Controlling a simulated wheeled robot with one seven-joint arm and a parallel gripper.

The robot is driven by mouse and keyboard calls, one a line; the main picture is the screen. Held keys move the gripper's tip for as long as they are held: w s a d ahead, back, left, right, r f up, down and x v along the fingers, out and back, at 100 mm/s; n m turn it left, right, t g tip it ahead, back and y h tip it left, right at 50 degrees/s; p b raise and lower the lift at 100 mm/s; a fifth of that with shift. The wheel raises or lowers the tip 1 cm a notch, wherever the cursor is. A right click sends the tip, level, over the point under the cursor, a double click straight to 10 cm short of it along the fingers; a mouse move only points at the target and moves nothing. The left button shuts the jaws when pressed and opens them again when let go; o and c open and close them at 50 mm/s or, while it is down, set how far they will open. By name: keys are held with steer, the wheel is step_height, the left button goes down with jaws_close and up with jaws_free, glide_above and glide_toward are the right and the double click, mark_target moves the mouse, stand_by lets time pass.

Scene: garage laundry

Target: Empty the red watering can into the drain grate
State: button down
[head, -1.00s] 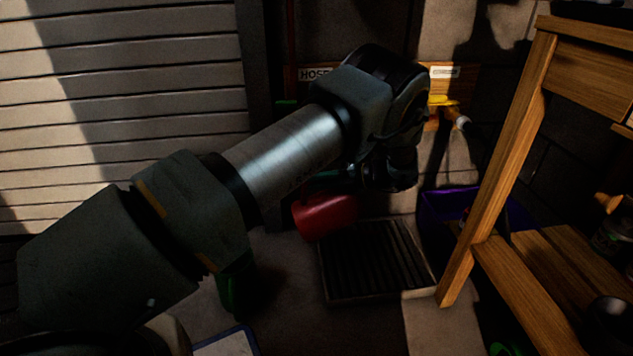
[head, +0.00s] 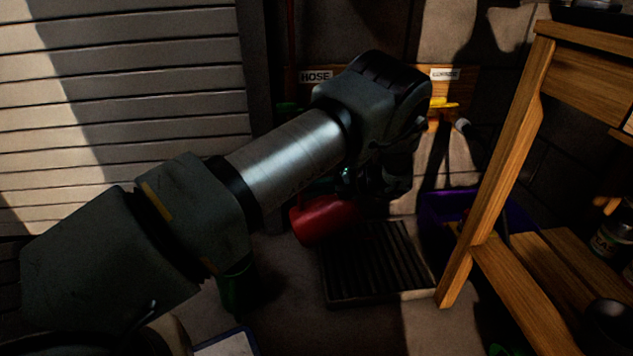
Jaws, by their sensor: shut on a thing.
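The red watering can (head: 322,220) is held near the upper left edge of the drain grate (head: 375,264), and it looks tilted. Its upper part and handle are hidden behind my arm and gripper, and I cannot see its spout or any water. The drain grate is a dark slatted square with a pale frame, set at floor level. My gripper (head: 362,186) points down behind my arm and is shut on the watering can. Its fingertips are mostly hidden in shadow.
A wooden workbench (head: 497,170) with a lower shelf stands at the right. A purple crate (head: 436,214) sits behind its leg. A green object (head: 231,292) stands left of the grate, partly hidden by my arm. A shutter door (head: 120,110) fills the left.

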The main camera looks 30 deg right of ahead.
steer(key=a+f, duration=0.1)
steer(key=w+a+f+p, duration=0.1)
steer(key=a, duration=0.1)
steer(key=shift+p, duration=0.3)
steer(key=shift+w+a+f+g+h+p, duration=0.15)
steer(key=shift+a+f+g+h+p, duration=0.15)
steer(key=shift+a+h+p, duration=0.15)
steer(key=w+a+f+n+g+h+b, duration=0.2)
steer(key=a+f+g+h+b, duration=0.2)
steer(key=f+h, duration=0.5)
step_height(320, 180, down, 2)
steer(key=shift+w+a+n+g+h, duration=0.15)
steer(key=shift+a+n+g+h, duration=0.2)
steer(key=shift+a, duration=0.7)
